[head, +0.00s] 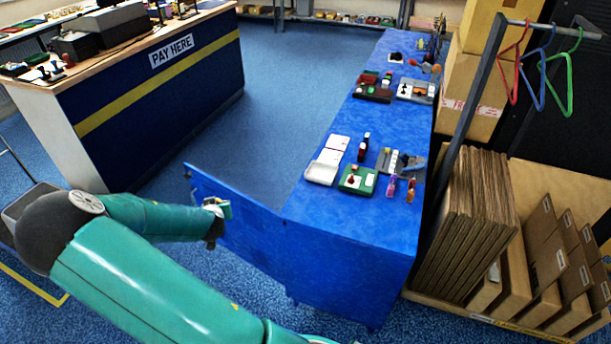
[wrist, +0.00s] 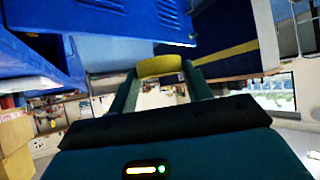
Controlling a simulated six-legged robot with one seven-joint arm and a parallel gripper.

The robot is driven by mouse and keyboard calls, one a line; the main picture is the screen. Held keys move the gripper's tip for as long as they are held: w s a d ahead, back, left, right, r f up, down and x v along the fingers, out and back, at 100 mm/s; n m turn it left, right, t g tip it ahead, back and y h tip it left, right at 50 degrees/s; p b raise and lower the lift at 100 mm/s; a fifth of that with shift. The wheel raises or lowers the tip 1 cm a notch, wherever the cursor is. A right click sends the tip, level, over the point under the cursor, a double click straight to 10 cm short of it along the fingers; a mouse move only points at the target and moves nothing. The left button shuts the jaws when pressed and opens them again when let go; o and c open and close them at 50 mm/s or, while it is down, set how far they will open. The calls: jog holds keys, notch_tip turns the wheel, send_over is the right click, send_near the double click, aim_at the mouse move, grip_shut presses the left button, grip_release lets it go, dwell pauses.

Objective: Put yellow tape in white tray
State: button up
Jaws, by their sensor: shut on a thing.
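My gripper (head: 217,212) is at the end of my green arm, in front of the open blue door in the head view. In the wrist view, its two fingers (wrist: 161,76) are shut on a roll of yellow tape (wrist: 160,65), held at the fingertips. The tape shows only as a small patch in the head view. A white tray (head: 321,173) lies on the near left part of the long blue counter, with a white lid-like panel behind it. The gripper is left of the tray and lower, apart from it.
The blue counter (head: 352,118) also carries a green tray (head: 349,188), small bottles and grey items near the white tray. The open blue door (head: 240,228) juts left from the counter. A pay desk (head: 165,85) stands at left, cartons (head: 465,220) at right. Carpet between is clear.

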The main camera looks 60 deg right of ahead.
jog(key=s+d+r+m+g+h, duration=0.1)
jog(key=s+d+r+m+g, duration=0.15)
jog(key=s+d, duration=0.4)
jog(key=s+d+r+m+g+h, duration=0.1)
jog(key=s+d+r+m+g, duration=0.15)
jog(key=d, duration=0.65)
jog(key=s+d+r+m+g+h, duration=0.1)
jog(key=s+d+r+m+g, duration=0.15)
jog(key=s+d, duration=0.4)
send_over(324, 171)
jog(key=a, duration=0.5)
jog(key=shift+m+t, duration=0.25)
jog(key=shift+m, duration=0.1)
notch_tip(324, 171, down, 9)
jog(key=shift+r, duration=0.15)
jog(key=shift+s+d+f, duration=0.1)
jog(key=shift+d+f, duration=0.1)
jog(key=shift+d, duration=0.05)
jog(key=shift+d+f, duration=0.2)
jog(key=shift+f, duration=1.55)
jog(key=shift+f, duration=0.1)
jog(key=o, duration=0.7)
